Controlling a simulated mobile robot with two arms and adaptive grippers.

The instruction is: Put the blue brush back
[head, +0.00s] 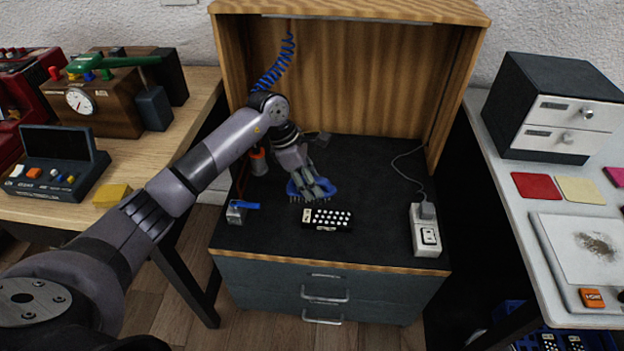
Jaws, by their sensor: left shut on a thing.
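The blue brush (327,186) is in the head view, over the dark top of the wooden booth (375,205), with its bristles facing down. My left gripper (314,187) is shut on the blue brush from above and hides part of it. I cannot tell whether the bristles touch the surface. My right gripper is not in view.
A black block with white dots (327,218) lies just in front of the brush. A white socket box (424,231) stands at the booth's right. A small metal box with a blue part (237,212) is at the left. A blue coiled hose (274,70) hangs behind my arm.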

